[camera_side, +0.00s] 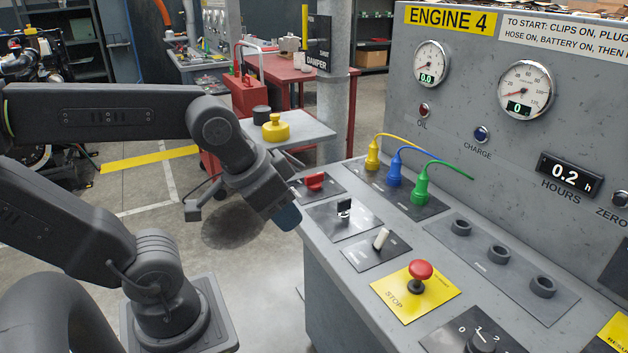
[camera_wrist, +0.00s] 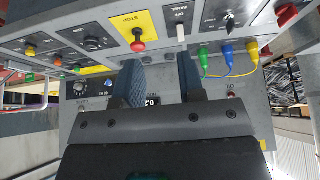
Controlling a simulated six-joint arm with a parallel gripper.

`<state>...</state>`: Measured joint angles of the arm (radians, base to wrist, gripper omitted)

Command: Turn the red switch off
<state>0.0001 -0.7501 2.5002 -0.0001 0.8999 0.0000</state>
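The red switch (camera_side: 314,181) is a small knob on a dark plate at the far left end of the sloped console in the side view. It shows at the upper right edge of the wrist view (camera_wrist: 287,14), partly cut off. My gripper (camera_side: 287,216) is just off the console's left edge, below and left of the red switch in the picture, and apart from it. In the wrist view my gripper (camera_wrist: 160,76) has its two blue-padded fingers spread with nothing between them. The switch's marking is too small to read.
A black key switch (camera_side: 344,207), a white toggle (camera_side: 381,239) and a red stop button (camera_side: 420,270) follow along the console. A grey table (camera_side: 310,130) with a yellow object stands behind.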

